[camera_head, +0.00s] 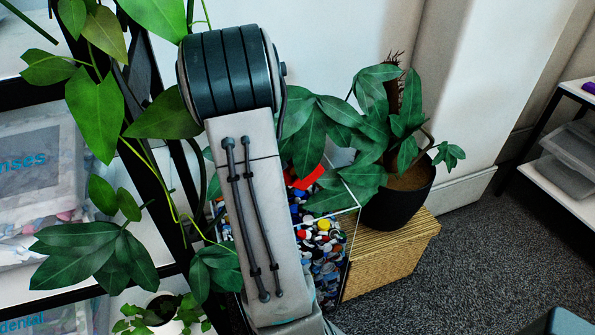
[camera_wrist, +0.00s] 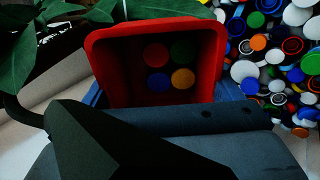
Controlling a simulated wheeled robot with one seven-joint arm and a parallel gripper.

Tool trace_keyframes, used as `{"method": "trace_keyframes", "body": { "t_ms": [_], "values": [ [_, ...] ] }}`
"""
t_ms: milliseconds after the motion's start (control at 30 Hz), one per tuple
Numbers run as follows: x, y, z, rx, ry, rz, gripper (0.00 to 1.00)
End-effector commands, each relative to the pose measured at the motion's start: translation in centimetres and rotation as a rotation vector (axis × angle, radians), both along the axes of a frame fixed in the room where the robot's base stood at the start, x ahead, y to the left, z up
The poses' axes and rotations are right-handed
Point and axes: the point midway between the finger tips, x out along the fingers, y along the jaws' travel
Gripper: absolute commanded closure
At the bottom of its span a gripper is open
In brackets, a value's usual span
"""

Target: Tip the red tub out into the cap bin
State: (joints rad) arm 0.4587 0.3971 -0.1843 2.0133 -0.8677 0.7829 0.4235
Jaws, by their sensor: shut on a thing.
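My gripper (camera_wrist: 164,98) is shut on the red tub (camera_wrist: 108,62), with blue parts of it at both sides of the tub in the wrist view. The tub's open mouth shows several caps inside, coloured red, green, blue and orange. The cap bin is a clear-walled box full of many coloured caps (camera_head: 325,240). Its caps also fill the right of the wrist view (camera_wrist: 275,75), beside the tub. In the head view only a red patch of the tub (camera_head: 306,178) shows above the bin, between leaves and my arm. My arm hides the gripper there.
A potted plant (camera_head: 398,205) stands on a wooden block (camera_head: 390,258) right of the bin, its leaves hanging over the bin. A leafy vine and a shelf with bagged goods (camera_head: 40,165) are at left. Carpet floor (camera_head: 480,260) is open at right.

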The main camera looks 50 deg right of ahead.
Motion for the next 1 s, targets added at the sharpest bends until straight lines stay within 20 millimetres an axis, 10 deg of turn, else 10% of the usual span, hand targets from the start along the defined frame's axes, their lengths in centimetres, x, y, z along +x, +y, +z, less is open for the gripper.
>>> {"method": "trace_keyframes", "body": {
  "t_ms": [1000],
  "values": [
    [0.39,0.83,-0.61,-0.339,0.142,0.002,0.37]
  ]
}}
